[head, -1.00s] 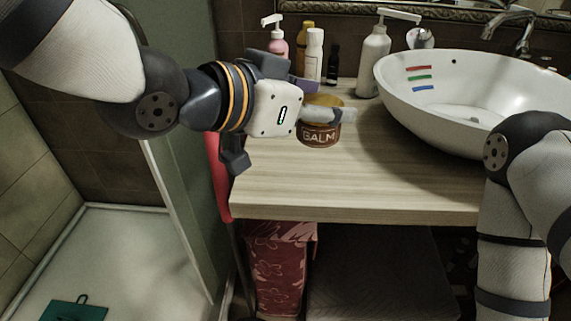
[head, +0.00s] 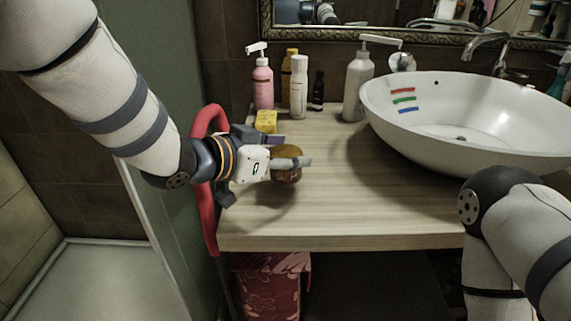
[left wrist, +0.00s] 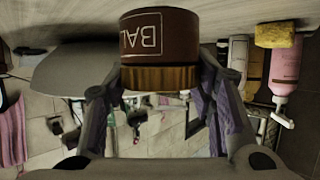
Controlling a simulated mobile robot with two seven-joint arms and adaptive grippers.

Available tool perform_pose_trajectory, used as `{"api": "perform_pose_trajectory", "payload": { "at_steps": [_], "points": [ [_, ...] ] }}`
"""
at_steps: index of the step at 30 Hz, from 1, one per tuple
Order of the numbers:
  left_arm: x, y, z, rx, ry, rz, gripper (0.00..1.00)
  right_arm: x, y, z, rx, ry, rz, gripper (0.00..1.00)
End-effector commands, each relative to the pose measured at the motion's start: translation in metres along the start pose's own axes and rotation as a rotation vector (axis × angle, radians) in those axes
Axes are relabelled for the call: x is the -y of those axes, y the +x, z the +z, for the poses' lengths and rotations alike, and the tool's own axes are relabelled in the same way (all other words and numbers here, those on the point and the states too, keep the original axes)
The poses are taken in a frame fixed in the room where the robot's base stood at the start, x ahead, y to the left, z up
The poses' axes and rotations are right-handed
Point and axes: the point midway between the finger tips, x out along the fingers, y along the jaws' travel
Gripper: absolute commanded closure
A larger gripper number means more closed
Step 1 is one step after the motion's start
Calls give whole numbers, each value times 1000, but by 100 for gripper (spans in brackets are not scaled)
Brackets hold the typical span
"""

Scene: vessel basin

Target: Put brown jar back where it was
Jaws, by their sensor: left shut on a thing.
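The brown jar (head: 287,174), with a gold lid, is over the left part of the wooden counter in the head view. My left gripper (head: 290,162) is shut on it from the left, one finger crossing in front of it. In the left wrist view the jar (left wrist: 160,40) shows upside down between the two fingers, with part of its label visible. A dark shadow lies on the counter below the jar; I cannot tell whether its base touches the wood. My right arm is at the right, its gripper out of view.
A yellow sponge (head: 266,121) lies behind the gripper. A pink pump bottle (head: 263,84), white bottle (head: 299,87), dark bottle (head: 318,92) and grey pump bottle (head: 357,86) stand at the back. The white basin (head: 440,145) is at right. The counter's front middle (head: 350,215) is clear.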

Motion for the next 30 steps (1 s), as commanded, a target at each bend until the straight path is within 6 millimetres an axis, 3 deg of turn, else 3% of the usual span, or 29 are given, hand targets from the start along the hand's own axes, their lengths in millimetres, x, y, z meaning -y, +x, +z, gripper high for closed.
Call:
{"api": "perform_pose_trajectory", "payload": {
  "at_steps": [1,3,14,15,17,27,30],
  "points": [
    [-2,6,18,13,-8,5,88,0,4,3,13,0,0,34],
    [-2,9,26,10,-5,4,88,0,6,4,19,0,1,34],
    [-2,10,27,5,-2,2,88,0,5,4,16,0,1,34],
    [-2,9,27,5,-1,2,41,0,5,3,16,0,1,34],
    [-2,9,27,5,-1,2,30,0,5,3,16,0,1,34],
    [-2,7,22,4,0,1,30,0,4,3,13,0,1,34],
    [-1,-13,19,3,1,-3,30,0,-2,-1,-7,0,0,34]
  ]
}}
